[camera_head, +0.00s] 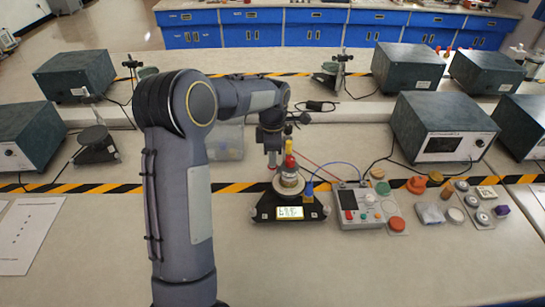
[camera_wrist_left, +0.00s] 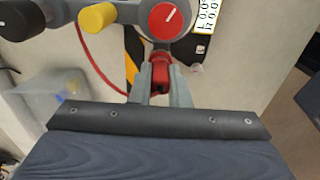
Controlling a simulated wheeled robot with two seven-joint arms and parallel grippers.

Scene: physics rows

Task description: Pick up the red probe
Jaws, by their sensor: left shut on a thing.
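My left gripper (camera_head: 273,158) reaches down over the dark instrument stand (camera_head: 262,208) in the middle of the bench. In the left wrist view its two fingers (camera_wrist_left: 160,92) are shut on the red probe (camera_wrist_left: 161,72), a small red block between the tips. A round red cap (camera_wrist_left: 165,20) with a white mark lies just past it, and a yellow cap (camera_wrist_left: 97,17) is to its left. In the head view the red part (camera_head: 290,161) shows beside the gripper, above the stand's round top. Whether the probe is clear of its seat cannot be told. My right gripper is out of view.
A control box (camera_head: 357,208) with cables stands right of the stand. Small discs and parts, including an orange disc (camera_head: 396,224), lie farther right. Large grey instruments (camera_head: 440,128) stand behind. The front of the bench is clear, with a paper sheet (camera_head: 28,235) at left.

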